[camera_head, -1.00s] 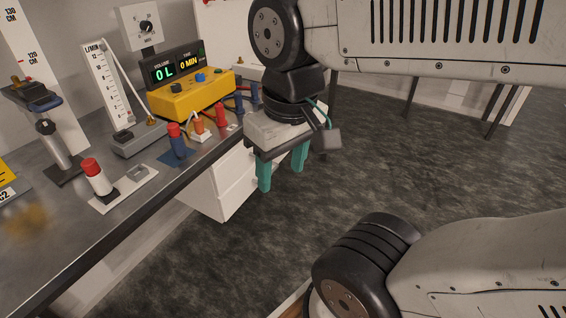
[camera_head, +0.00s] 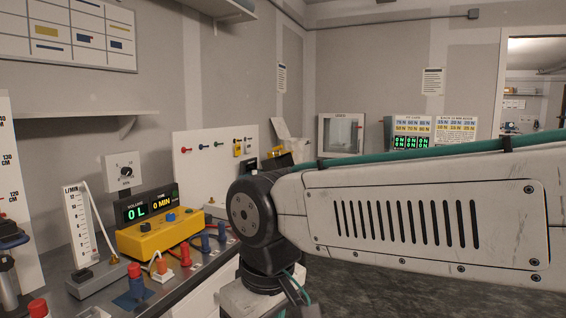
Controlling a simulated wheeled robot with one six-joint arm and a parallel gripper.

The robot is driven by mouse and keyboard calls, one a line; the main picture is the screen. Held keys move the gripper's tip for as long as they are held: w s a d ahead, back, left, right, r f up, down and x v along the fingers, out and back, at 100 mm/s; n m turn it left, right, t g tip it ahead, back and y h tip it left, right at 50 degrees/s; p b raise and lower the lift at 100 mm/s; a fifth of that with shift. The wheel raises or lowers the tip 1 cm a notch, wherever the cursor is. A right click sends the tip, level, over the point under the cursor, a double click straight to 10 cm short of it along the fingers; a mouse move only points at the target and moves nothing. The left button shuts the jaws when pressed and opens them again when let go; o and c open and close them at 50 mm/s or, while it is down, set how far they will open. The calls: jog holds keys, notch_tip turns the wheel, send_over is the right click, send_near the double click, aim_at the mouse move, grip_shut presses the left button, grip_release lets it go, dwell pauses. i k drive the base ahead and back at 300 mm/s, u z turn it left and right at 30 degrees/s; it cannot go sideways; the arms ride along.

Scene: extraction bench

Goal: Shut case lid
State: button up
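I cannot make out a case or its lid for certain. A pale tilted panel (camera_head: 287,138) stands up at the far end of the bench, beside dark and yellow items. It could be a raised lid, but it is too small and partly hidden by my arm to tell. My gripper's grey body (camera_head: 243,300) shows at the bottom edge, in front of the bench's right side. Its fingers are below the frame, so I cannot see their opening or anything between them.
The bench on the left holds a yellow box (camera_head: 160,235) with a digital display (camera_head: 150,206), a flow gauge (camera_head: 84,228) and red and blue plugs (camera_head: 136,285). A white pegboard (camera_head: 215,155) stands behind. A glass-fronted cabinet (camera_head: 341,135) is on the far wall.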

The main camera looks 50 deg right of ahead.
aim_at(281, 162)
jog(key=z, duration=1.55)
jog(key=i, duration=0.75)
jog(key=z, duration=0.45)
jog(key=i, duration=1)
jog(key=u, duration=0.55)
jog(key=i, duration=0.9)
jog(key=u, duration=0.5)
jog(key=k, duration=0.5)
jog(key=z, duration=0.45)
jog(key=i, duration=1.2)
jog(key=u, duration=0.65)
